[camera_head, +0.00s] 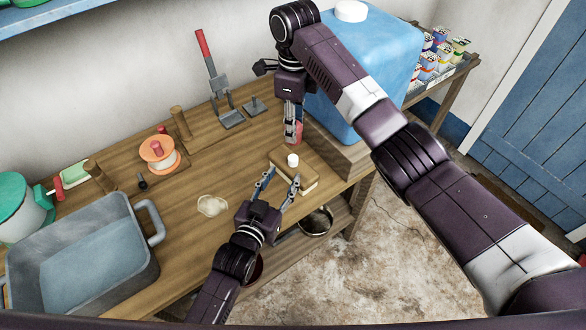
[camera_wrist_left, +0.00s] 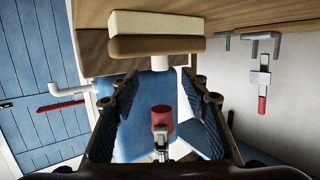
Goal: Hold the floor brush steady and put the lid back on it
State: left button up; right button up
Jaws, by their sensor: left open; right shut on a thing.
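The floor brush (camera_head: 307,166) is a wooden block with pale bristles and a white neck, lying near the table's front edge. In the left wrist view the brush (camera_wrist_left: 155,45) is at the top, its white neck pointing down. My left gripper (camera_head: 281,178) is open at the brush's near side, its fingers apart; I see no clear contact. My right gripper (camera_head: 292,136) is shut on the red lid (camera_head: 298,129), upright behind the brush and apart from its neck. The lid also shows in the left wrist view (camera_wrist_left: 162,119), between my left fingers in the picture.
A blue canister (camera_head: 385,50) stands close to my right gripper at the table's right end. A grey basin (camera_head: 90,250), an orange spool (camera_head: 158,152) and a red-handled clamp (camera_head: 214,75) are on the wooden table. A pale puddle (camera_head: 211,205) lies left of my left gripper.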

aim_at(291, 163)
pick_arm(q)
jog(key=x, duration=0.7)
grip_shut()
dwell(0.3)
